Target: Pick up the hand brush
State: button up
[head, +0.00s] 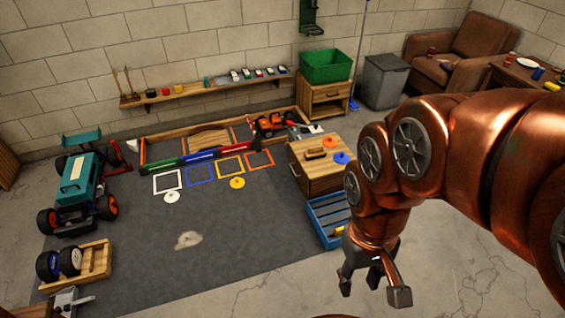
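A small, elongated brown item (315,153) lies on top of the wooden cabinet (318,178) right of centre. It may be the hand brush, but it is too small to tell for sure. My gripper (372,289) hangs at the lower right, nearer to the camera than the cabinet. Its fingers are spread apart with nothing seen between them. It is apart from the cabinet and the brown item.
An orange disc (330,141) and a blue disc (342,158) lie on the cabinet beside the brown item. A blue crate (322,222) stands before the cabinet. A teal racecar (75,187) is at left. The grey mat (215,255) is mostly clear.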

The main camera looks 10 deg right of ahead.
aim_at(317, 152)
jog(key=u, duration=0.2)
jog(key=i, duration=2.55)
jog(key=z, duration=0.1)
